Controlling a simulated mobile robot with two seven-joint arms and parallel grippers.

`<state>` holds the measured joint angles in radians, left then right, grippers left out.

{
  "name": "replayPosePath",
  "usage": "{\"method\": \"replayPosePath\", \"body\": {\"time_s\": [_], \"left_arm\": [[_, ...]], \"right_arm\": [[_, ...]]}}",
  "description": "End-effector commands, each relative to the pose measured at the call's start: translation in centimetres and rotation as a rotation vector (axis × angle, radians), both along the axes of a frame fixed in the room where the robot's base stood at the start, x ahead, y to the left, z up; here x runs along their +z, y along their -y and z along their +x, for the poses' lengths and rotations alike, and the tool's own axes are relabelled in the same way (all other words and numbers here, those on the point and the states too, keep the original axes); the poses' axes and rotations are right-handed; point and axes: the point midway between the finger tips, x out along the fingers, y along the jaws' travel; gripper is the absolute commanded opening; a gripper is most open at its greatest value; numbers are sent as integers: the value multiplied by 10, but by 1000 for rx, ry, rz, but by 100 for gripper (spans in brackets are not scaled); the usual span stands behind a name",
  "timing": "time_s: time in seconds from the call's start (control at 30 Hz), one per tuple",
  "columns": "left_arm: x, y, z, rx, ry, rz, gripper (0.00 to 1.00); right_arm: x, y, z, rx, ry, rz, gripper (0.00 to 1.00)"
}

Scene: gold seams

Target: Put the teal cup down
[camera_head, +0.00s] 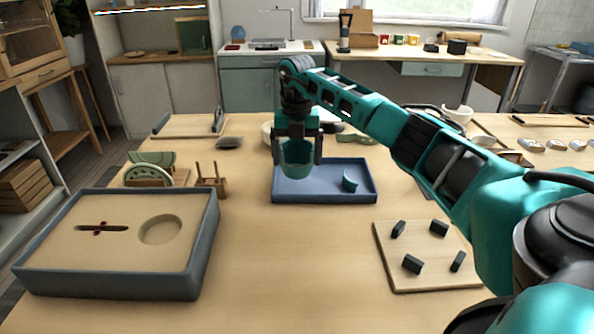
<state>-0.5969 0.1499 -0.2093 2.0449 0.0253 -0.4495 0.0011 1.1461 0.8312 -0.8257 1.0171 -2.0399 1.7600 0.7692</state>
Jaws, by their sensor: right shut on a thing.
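The teal cup (297,158) is in my right gripper (297,150), whose two fingers stand on either side of it. The gripper points down and the cup hangs upright over the left part of a blue tray (325,192). I cannot tell whether the cup's base touches the tray floor. A curved teal shard (350,181) lies in the right part of the tray. My left gripper does not show.
A sand-filled box (110,262) with a round hollow stands front left. A board with several dark blocks (425,275) lies front right. A small wooden stand (212,180) and green plate pieces (150,170) are left of the tray. The table's front middle is clear.

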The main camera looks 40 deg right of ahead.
Motion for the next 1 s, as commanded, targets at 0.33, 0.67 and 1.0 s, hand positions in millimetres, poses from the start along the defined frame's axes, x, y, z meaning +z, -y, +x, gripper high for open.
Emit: {"method": "replayPosePath", "body": {"time_s": [0.33, 0.67, 1.0], "left_arm": [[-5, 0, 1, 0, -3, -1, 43], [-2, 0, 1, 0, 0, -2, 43], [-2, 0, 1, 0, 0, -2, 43]], "right_arm": [[-41, 0, 0, 0, 1, 1, 65], [-44, 0, 0, 0, 0, 0, 65], [-43, 0, 0, 1, -1, 1, 100]]}}
